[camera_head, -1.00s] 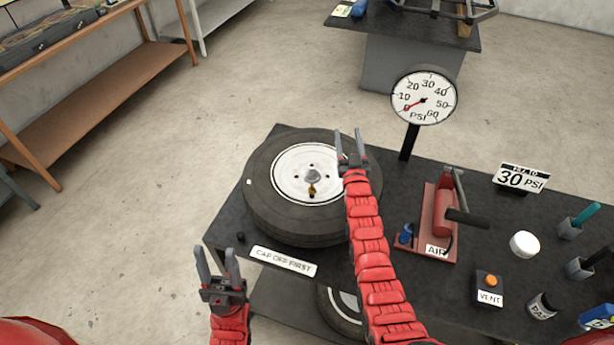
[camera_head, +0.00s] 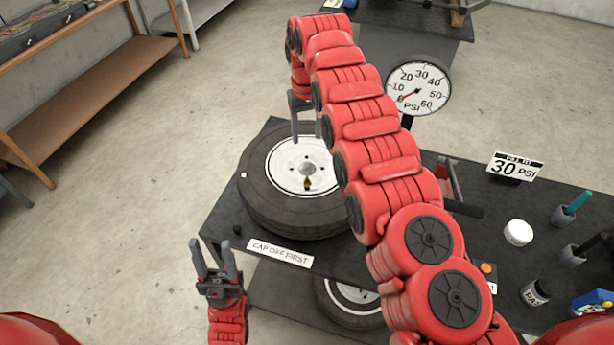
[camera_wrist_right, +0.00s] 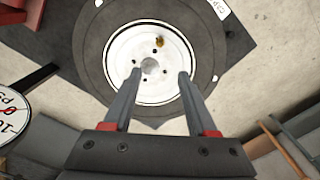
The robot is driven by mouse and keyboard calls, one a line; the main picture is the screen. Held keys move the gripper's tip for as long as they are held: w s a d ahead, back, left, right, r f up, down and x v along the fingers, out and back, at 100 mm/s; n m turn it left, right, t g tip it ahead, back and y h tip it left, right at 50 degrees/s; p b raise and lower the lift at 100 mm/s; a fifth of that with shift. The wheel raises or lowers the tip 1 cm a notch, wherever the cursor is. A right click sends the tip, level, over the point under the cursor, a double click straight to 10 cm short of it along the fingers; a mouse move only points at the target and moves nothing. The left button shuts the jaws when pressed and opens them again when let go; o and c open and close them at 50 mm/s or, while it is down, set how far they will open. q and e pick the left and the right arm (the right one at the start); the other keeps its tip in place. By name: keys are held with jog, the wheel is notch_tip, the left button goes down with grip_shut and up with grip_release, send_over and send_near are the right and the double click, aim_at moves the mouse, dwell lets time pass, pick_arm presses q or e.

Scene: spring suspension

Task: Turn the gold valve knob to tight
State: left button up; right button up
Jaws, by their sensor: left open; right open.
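The gold valve knob (camera_head: 307,183) is a small brass piece on the white wheel hub (camera_head: 285,165) of a tire lying flat on the table. In the right wrist view the gold knob (camera_wrist_right: 160,41) shows near the hub's upper edge. My right gripper (camera_head: 308,137) is open, points down and stands above the far side of the wheel. In the wrist view my right gripper (camera_wrist_right: 160,75) has its fingers either side of the hub centre, with nothing between them but the view of the wheel. My left gripper (camera_head: 213,245) is open and empty, left of the table's front edge.
My right arm hides most of the air pump. A "30 PSI" sign (camera_head: 515,168) stands right.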

jog(key=b, duration=0.9)
send_over(307, 177)
notch_tip(307, 177, down, 9)
jog(key=shift+f, duration=0.2)
notch_tip(307, 177, down, 4)
jog(key=p, duration=0.3)
jog(key=shift+s+f, duration=0.1)
jog(key=shift+f, duration=0.05)
notch_tip(307, 177, down, 3)
jog(key=shift+r, duration=0.15)
jog(key=shift+f, duration=0.55)
grip_shut()
